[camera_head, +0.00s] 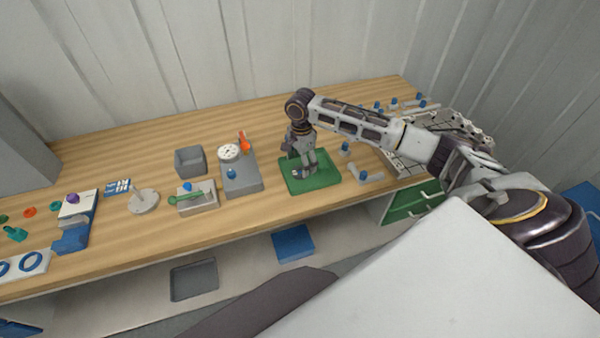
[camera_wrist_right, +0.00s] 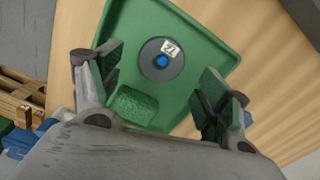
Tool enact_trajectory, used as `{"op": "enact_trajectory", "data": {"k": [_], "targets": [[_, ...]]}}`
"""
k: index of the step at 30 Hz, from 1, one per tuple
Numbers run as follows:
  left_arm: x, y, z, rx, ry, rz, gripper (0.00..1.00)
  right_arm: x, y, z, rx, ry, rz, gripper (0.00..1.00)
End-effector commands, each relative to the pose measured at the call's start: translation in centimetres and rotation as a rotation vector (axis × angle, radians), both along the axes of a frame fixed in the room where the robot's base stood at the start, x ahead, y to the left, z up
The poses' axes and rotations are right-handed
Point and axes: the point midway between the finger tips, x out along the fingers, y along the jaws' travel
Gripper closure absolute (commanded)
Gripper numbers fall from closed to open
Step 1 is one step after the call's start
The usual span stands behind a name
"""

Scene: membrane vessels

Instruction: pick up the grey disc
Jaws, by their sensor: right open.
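The grey disc (camera_wrist_right: 177,70) shows in the right wrist view, lying flat in a green tray (camera_wrist_right: 222,43). It has a blue centre and a small white label with dark marks. In the head view the green tray (camera_head: 322,183) is on the wooden bench, and my right gripper (camera_head: 304,171) is above it and hides the disc. In the right wrist view my right gripper (camera_wrist_right: 160,88) is open and empty, its fingers apart on either side of the lower part of the disc. A green textured block (camera_wrist_right: 137,104) lies in the tray near the left finger. My left gripper is out of view.
Left of the tray stand a grey block with a white dial (camera_head: 229,152) and an open grey box (camera_head: 190,160). A metal rack (camera_head: 440,140) stands at the right end. Bare bench lies behind the tray.

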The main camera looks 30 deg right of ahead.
Motion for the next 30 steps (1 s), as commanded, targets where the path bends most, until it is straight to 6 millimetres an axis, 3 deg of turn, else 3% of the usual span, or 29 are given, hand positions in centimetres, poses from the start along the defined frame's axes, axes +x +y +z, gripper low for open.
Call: {"op": "enact_trajectory", "data": {"k": [9, 24, 30], "targets": [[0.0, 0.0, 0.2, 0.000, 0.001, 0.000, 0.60, 0.0, 0.0, -3.1, -0.001, 0.001, 0.001, 0.23], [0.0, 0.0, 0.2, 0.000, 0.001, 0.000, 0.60, 0.0, 0.0, -3.3, -0.001, -0.001, 0.001, 0.23], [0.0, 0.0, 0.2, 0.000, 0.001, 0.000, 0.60, 0.0, 0.0, -3.3, -0.001, -0.001, 0.001, 0.46]]}}
